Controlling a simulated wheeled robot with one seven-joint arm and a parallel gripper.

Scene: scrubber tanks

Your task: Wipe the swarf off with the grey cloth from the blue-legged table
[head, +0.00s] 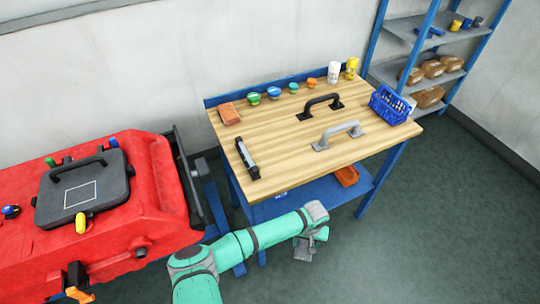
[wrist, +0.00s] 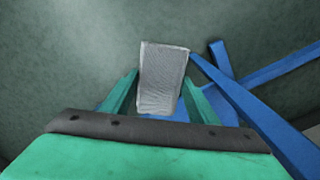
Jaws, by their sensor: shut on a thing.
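My gripper (head: 312,236) is in front of the blue-legged table, low over the floor. In the wrist view my gripper (wrist: 160,92) is shut on the grey cloth (wrist: 163,78), a ribbed grey pad between the two green fingers. The grey cloth (head: 303,252) shows small below the gripper in the head view. The blue-legged table (head: 285,125) has a light wooden top; its blue legs and rails (wrist: 275,125) show at the right in the wrist view. I cannot make out any swarf. A red machine (head: 150,190) at left has a dark lid (head: 82,190) with a pale square outline.
On the tabletop are a black handle (head: 320,104), a grey handle (head: 338,133), a blue basket (head: 390,105), a dark bar (head: 247,158), an orange block (head: 229,114) and small pots along the back. A blue-framed shelf (head: 425,70) stands at right. Open floor lies at lower right.

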